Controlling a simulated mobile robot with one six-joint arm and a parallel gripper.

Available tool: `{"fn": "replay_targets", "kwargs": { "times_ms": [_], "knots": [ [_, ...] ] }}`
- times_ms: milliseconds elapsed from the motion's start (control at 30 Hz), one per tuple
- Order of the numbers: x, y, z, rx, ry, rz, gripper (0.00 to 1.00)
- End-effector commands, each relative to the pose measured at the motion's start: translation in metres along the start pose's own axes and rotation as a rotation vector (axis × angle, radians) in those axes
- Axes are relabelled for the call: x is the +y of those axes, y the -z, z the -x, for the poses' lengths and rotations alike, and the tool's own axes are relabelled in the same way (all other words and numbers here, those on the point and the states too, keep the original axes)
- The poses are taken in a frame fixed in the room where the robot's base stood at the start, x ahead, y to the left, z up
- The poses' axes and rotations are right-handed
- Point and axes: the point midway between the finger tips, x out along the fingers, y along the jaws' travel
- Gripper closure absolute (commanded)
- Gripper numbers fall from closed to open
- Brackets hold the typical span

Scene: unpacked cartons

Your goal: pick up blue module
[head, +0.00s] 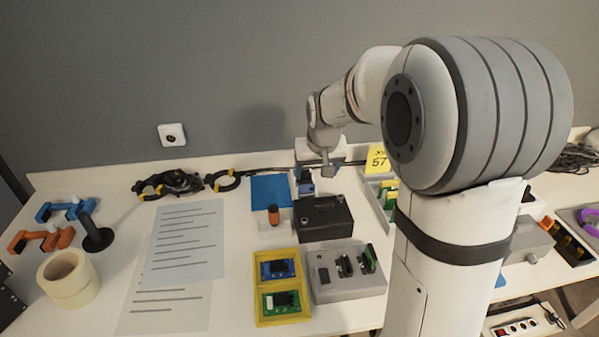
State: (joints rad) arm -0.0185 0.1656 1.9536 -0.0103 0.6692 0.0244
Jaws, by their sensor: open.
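A blue circuit-board module (279,268) lies in the rear compartment of a yellow tray (257,312) at the front middle of the table. A green board (281,302) lies in the front compartment. My gripper (304,190) is open, pointing down behind the tray, near the back edge of a black box (325,219). A small blue piece (306,188) shows at the fingertips; I cannot tell whether it is between them or behind them. My gripper is well apart from the board in the tray.
A grey fixture (349,288) with upright boards stands right of the tray. A blue mat (265,187) lies near the wall. Papers (185,245) and a tape roll (68,278) are at the left. My arm hides part of the right side.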

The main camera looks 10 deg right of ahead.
Motion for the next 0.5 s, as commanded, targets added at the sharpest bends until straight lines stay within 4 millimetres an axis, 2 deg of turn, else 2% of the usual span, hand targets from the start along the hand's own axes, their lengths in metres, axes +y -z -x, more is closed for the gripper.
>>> {"fn": "replay_targets", "kwargs": {
  "times_ms": [33,100,200,333,500],
  "knots": [
    [0.001,0.011,-0.028,0.004,0.0,-0.001,0.27],
    [0.001,0.027,-0.051,0.015,0.0,-0.001,0.27],
    [0.002,0.043,-0.075,0.028,0.0,-0.001,0.27],
    [0.003,0.054,-0.092,0.037,0.0,-0.002,0.27],
    [0.002,0.057,-0.11,0.038,0.0,-0.002,0.27]
  ]
}}
